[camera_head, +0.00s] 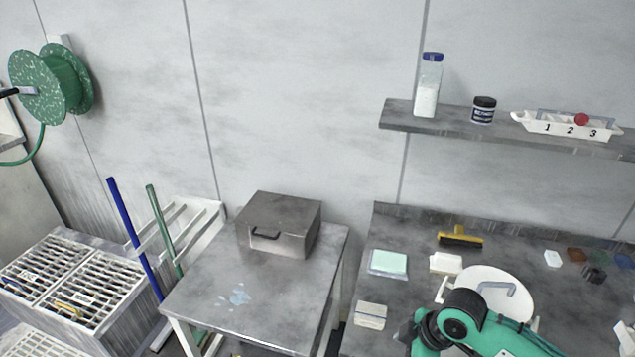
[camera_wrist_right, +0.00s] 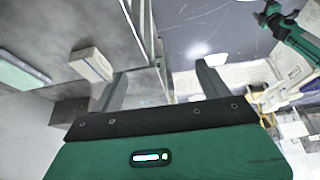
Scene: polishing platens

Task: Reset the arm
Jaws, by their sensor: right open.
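My right arm, green with black joints, enters the head view at the lower right, over the front of the right bench (camera_head: 390,285). Its gripper is not clear there. In the right wrist view my right gripper (camera_wrist_right: 162,84) is open, its two dark fingers wide apart with nothing between them. Beyond the fingers lie the bench edge and the floor. A white block (camera_wrist_right: 92,64) and a pale green pad (camera_wrist_right: 28,72) lie on the bench left of the fingers. A green and dark arm part shows at the upper right of that view. I make out no left gripper.
A round white platen (camera_head: 488,283) lies behind my arm. A yellow-handled brush (camera_head: 460,237) and small blocks lie around it. The left table bears a grey metal box (camera_head: 282,222). A wall shelf (camera_head: 400,118) holds a bottle, a jar and a numbered tray.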

